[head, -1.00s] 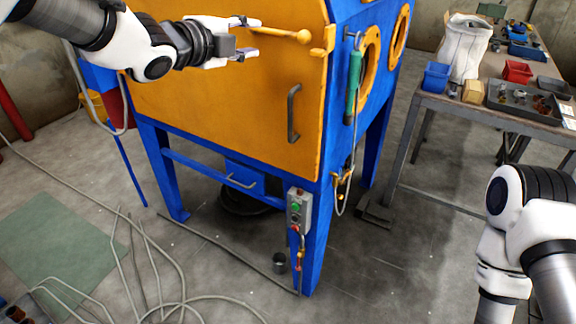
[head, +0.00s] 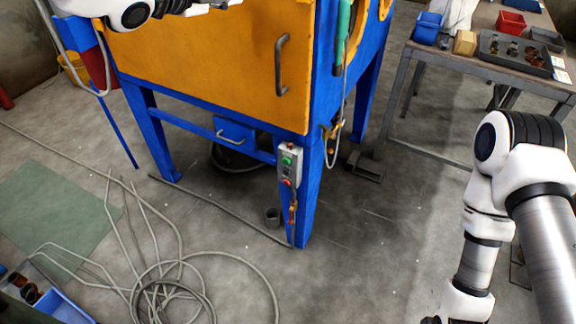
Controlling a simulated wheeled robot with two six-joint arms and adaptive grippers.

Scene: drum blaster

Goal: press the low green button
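The green button (head: 287,160) is on a small grey control box (head: 295,168) fixed low on the blue front leg of the orange and blue blasting cabinet (head: 205,62). Nothing covers the button. My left gripper (head: 228,4) is at the top edge, in front of the orange door and far above the box. Only a lower part of it shows, so its opening is hidden. My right arm comes down at the right, well apart from the box. Its gripper is below the bottom edge, out of view.
A workbench (head: 480,68) with bins and trays stands at the right back. A door handle (head: 281,65) and a hanging green-handled hose (head: 343,35) are above the box. Coiled hoses (head: 170,295) lie on the floor at left.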

